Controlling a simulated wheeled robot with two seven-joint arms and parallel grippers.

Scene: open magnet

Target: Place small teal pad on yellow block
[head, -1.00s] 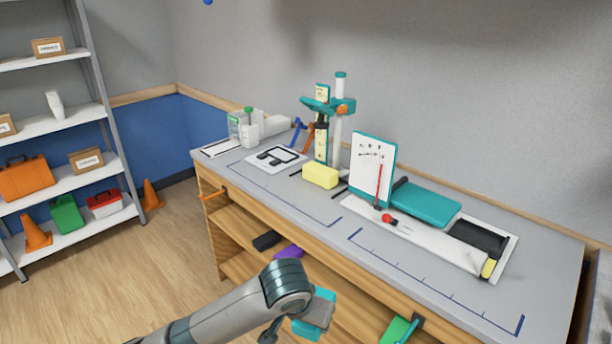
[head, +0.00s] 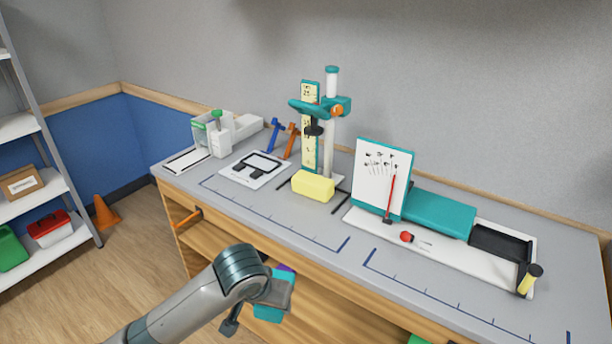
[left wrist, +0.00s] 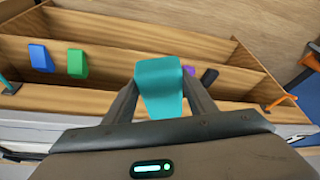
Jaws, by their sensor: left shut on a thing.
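The yellow block (head: 313,186) lies on the grey bench top, at the foot of the stand with the teal clamp. My left gripper (head: 268,309) is in front of the bench, below and to the left of the block in the head view. It is shut on the small teal pad (head: 270,312), apart from the block. In the left wrist view the teal pad (left wrist: 159,88) sits between the two fingers (left wrist: 160,105), its far end sticking out past them. My right gripper is in neither view.
The clamp stand (head: 331,125) rises behind the block. A white card (head: 255,168) lies left. The bench front strip is clear. Shelves below hold blue (left wrist: 40,58) and green (left wrist: 77,63) items.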

